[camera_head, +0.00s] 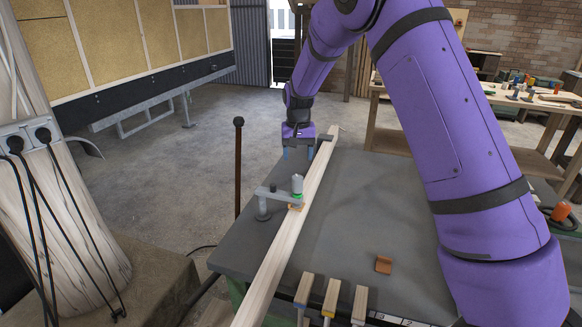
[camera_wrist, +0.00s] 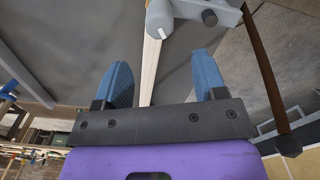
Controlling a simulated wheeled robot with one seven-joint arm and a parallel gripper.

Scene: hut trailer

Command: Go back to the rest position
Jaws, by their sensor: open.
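My gripper (camera_head: 297,152) hangs at the end of my purple arm, above the far end of the grey table (camera_head: 340,215) in the head view. In the wrist view my gripper (camera_wrist: 163,82) shows two blue fingers set wide apart with nothing held between them. A long pale wooden plank (camera_head: 275,257) lies lengthwise over the table, and my gripper is at its far part. The plank also shows beyond the fingers in the wrist view (camera_wrist: 149,68). A grey clamp (camera_head: 275,192) with a cylindrical top presses on the plank.
A dark upright lever (camera_head: 238,165) stands left of the table. Several wooden-handled tools (camera_head: 331,298) stand at the near edge. A small orange-brown block (camera_head: 383,264) lies on the table. A workbench (camera_head: 520,97) with tools is at the back right. Open concrete floor (camera_head: 170,150) lies left.

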